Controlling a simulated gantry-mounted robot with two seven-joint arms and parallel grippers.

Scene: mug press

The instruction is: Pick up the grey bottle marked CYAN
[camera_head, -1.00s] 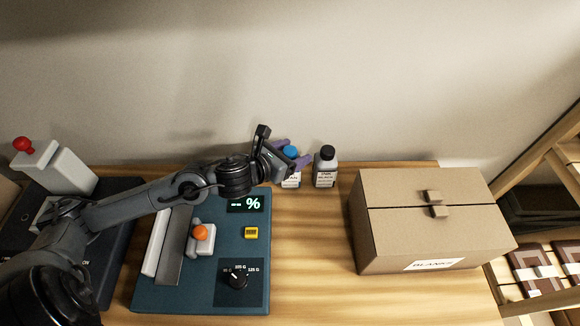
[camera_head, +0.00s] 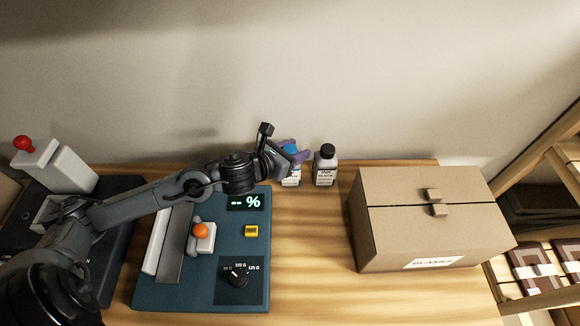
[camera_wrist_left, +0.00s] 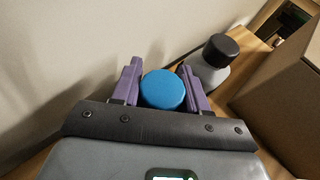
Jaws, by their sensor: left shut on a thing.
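The bottle marked CYAN (camera_head: 291,181) stands upright on the table near the wall, with a blue cap and a pale label partly hidden by my gripper. My left gripper (camera_head: 295,156) is shut on it near the top. In the left wrist view, the blue cap (camera_wrist_left: 163,89) sits between the two purple fingers of my left gripper (camera_wrist_left: 161,84). The bottle's body is hidden there below the cap. My right gripper does not show.
A grey bottle with a black cap and BLACK label (camera_head: 325,168) stands just right of the held bottle. A cardboard box (camera_head: 430,222) is farther right. A blue panel device (camera_head: 190,290) lies in front, below my arm. The wall is close behind.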

